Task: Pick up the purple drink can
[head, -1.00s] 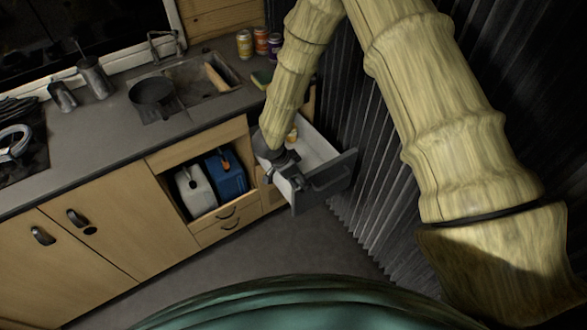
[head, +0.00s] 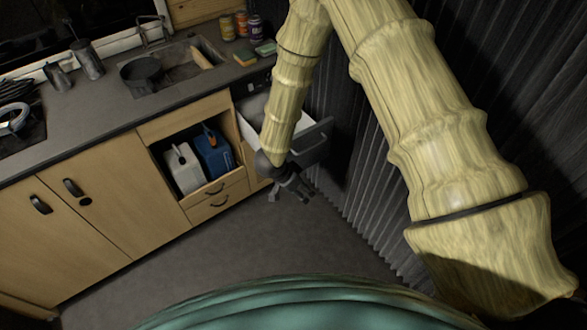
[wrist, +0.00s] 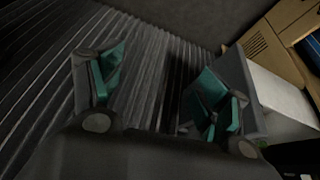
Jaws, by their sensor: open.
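The purple drink can (head: 257,27) stands upright on the counter in the head view, at the back right corner against the wall, rightmost in a row of cans. My gripper (head: 303,198) is far below it, over the floor in front of the open drawer. In the wrist view my gripper (wrist: 160,90) shows two spread fingers with green pads and nothing between them. The can is not in the wrist view.
A yellow can (head: 227,27) and an orange can (head: 242,24) stand close left of the purple one. Sponges (head: 245,58) lie in front. The open drawer (head: 312,143) juts out below the counter. A corrugated wall (head: 345,150) bounds the right side.

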